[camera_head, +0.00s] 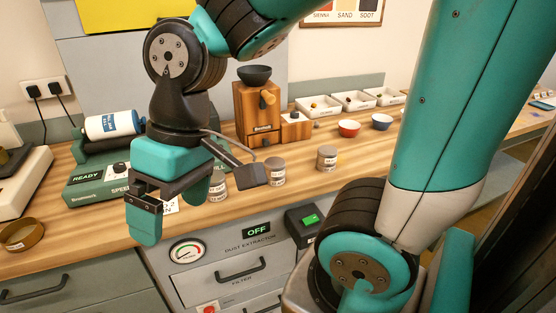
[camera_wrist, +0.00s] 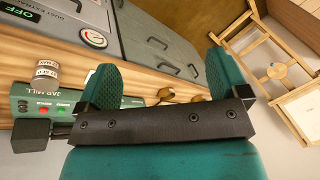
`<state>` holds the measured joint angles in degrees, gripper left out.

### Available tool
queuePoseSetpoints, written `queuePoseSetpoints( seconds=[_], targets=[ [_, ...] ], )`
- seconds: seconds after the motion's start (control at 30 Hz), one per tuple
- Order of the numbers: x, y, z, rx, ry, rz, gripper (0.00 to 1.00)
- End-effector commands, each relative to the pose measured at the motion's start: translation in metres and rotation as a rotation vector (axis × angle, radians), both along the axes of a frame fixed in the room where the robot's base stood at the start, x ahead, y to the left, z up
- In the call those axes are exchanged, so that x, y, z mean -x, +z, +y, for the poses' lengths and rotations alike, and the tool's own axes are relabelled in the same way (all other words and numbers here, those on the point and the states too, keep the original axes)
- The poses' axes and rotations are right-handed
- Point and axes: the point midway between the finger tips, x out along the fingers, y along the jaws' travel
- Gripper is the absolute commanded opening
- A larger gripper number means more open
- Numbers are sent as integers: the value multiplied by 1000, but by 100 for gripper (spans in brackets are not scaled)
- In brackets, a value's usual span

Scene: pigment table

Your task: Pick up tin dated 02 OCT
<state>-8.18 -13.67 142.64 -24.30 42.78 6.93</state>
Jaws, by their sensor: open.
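Three small grey tins with pale labels stand on the wooden bench in the head view: a left tin (camera_head: 217,189), a middle tin (camera_head: 275,171) and a right tin (camera_head: 327,158). Their dates are too small to read, so I cannot tell which is 02 OCT. My gripper (camera_head: 168,212) is open and empty, over the bench's front edge, left of the tins. The left tin is partly hidden behind it.
The green jar mill (camera_head: 95,190) with a white jar (camera_head: 112,124) is behind and left of my gripper. A wooden grinder (camera_head: 257,112) stands behind the tins, with bowls (camera_head: 349,128) to its right. Grey drawers (camera_head: 230,265) are below the bench.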

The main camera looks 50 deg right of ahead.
Motion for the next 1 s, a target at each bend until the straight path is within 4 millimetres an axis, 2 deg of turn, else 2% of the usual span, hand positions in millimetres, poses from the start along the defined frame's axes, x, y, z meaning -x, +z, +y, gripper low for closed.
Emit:
queuePoseSetpoints(
  seconds=[0.03, 0.07, 0.1, 0.17, 0.2, 0.27, 0.3, 0.4, 0.5, 0.63, 0.77, 1.0],
  targets=[
    [-26, 5, -23, 20, -168, 30, 92],
    [-42, 6, -41, 34, -285, 51, 92],
    [-63, 7, -67, 52, -454, 80, 92],
    [-89, 7, -113, 76, -716, 125, 92],
    [-101, 7, -145, 88, -888, 154, 92],
    [-113, 5, -194, 105, -1133, 195, 92],
    [-117, 3, -226, 112, -1285, 220, 92],
    [-114, -1, -292, 125, -1602, 272, 92],
    [-106, -6, -335, 131, -1810, 303, 92],
    [-99, -15, -357, 134, -1926, 325, 92],
    [-98, -38, -358, 136, -1936, 329, 92],
    [-100, -93, -358, 135, -1932, 328, 92]
  ],
)
